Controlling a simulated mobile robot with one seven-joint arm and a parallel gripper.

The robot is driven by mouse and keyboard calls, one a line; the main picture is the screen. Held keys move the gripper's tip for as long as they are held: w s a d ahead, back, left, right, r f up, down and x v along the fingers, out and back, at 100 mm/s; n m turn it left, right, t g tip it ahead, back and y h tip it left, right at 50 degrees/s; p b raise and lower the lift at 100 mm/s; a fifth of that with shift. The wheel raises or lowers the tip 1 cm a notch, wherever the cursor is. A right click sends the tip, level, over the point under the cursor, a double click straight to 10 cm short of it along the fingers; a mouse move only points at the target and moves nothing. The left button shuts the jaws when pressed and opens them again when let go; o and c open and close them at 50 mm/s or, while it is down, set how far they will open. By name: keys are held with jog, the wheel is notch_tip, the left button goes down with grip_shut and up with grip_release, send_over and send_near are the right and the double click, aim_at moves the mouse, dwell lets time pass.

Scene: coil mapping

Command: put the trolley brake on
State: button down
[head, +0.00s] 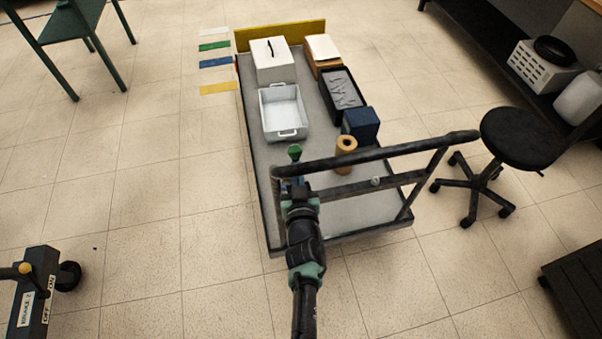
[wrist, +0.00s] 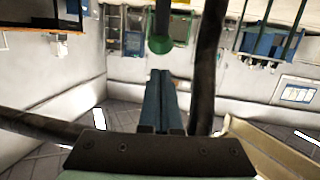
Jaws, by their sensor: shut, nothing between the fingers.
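The trolley (head: 267,209) is a flat grey platform with a dark tubular handle (head: 400,152) at its near end. A green knob (head: 295,152) shows just past my gripper (head: 294,174), at the trolley's near left part. A dark post with a yellow knob (head: 24,268) and labels reading BRAKE, OFF and ON stands at lower left. My arm hides part of the trolley's near left corner.
The trolley bears a white box (head: 273,60), a light tray (head: 284,112), a black tray (head: 341,97), a blue box (head: 361,125) and a tan roll (head: 346,154). A black stool (head: 515,138) stands right. The floor left of the trolley is mostly clear.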

jog(key=r+p+v, duration=0.1)
jog(key=p+v, duration=0.4)
jog(key=v, duration=0.4)
jog(key=shift+w+r, duration=0.2)
jog(key=shift+r, duration=0.15)
jog(key=shift+a, duration=0.1)
